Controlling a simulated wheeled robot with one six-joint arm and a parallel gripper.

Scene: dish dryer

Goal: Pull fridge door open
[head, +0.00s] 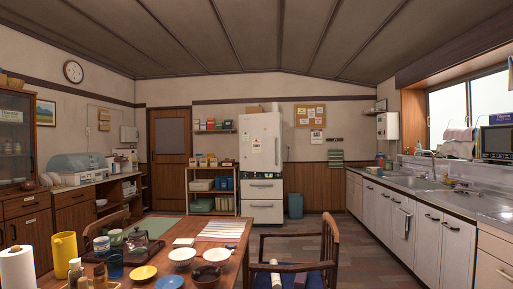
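The white fridge (262,160) stands upright against the back wall, a little right of the picture's middle. Its tall upper door (259,140) looks shut and carries small notes or magnets. Two drawer fronts (263,191) with dark handles sit below the door and also look shut. The door's own handle is too small to make out clearly. I cannot make out my gripper in the head view, and nothing of it shows near the fridge, which is across the room.
A wooden table (226,262) with dishes fills the near foreground. A shelf rack (211,190) stands left of the fridge, a blue bin (295,205) right. Open floor (348,246) lies before the sink counter (405,183).

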